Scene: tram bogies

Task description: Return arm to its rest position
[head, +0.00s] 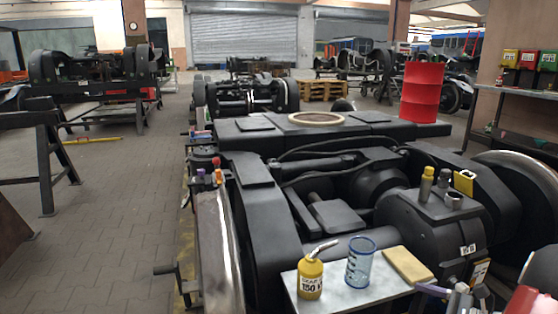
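The black tram bogie (262,134) fills the middle and right of the view. On a small grey metal tray (335,300) at its near side stand a yellow oil can (310,278) with a spout and a clear blue measuring beaker (360,262). A tan sponge-like block (408,265) lies at the tray's right end.
A yellow-capped bottle (427,184) and a metal cup (453,201) stand on the bogie's housing. Partly cut-off grey and red items crowd the bottom right corner. A red drum (421,92) stands behind. The paved floor (120,220) at left is largely clear.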

